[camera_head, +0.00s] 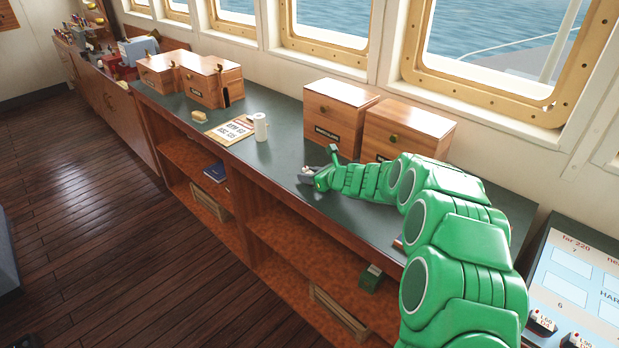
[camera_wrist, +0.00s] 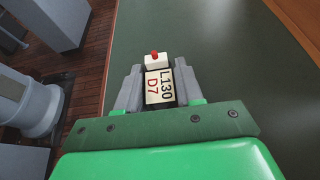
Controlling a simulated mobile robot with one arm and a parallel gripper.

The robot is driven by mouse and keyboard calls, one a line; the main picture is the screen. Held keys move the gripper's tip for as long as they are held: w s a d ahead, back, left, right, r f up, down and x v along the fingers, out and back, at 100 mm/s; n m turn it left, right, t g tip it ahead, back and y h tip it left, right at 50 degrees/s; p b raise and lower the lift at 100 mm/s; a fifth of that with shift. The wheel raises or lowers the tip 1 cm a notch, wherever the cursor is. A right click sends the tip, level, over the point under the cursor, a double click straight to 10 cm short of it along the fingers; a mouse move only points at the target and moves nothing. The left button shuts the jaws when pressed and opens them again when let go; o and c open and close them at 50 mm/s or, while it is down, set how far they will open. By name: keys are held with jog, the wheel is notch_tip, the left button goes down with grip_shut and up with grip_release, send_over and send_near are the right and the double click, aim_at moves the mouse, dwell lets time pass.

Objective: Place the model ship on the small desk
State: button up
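The model ship (camera_wrist: 159,86) is a small dark piece with a white block, a red top and a pale label reading "L130 D7". It sits between the two grey fingers of my gripper (camera_wrist: 160,92), which look shut on it. In the head view my gripper (camera_head: 311,176) is over the dark green counter top (camera_head: 283,139), in front of the wooden boxes, with a bit of the ship (camera_head: 307,171) showing. I cannot tell whether the ship touches the counter. No surface is clearly identifiable as the small desk.
Wooden boxes (camera_head: 333,113) stand along the window side. A white mug (camera_head: 260,127), a paper sign (camera_head: 230,131) and a yellowish block (camera_head: 198,116) lie farther left. A lettered board (camera_head: 578,270) with similar ships is at lower right. Wooden floor (camera_head: 85,195) is open at left.

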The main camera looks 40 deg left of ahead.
jog(key=c, duration=0.5)
jog(key=shift+o, duration=0.2)
jog(key=shift+r, duration=0.15)
jog(key=shift+r, duration=0.25)
notch_tip(320, 180, up, 2)
jog(key=shift+r, duration=0.15)
jog(key=s+d+r, duration=0.8)
jog(key=d+r, duration=0.2)
jog(key=d, duration=0.1)
jog(key=shift+s, duration=0.25)
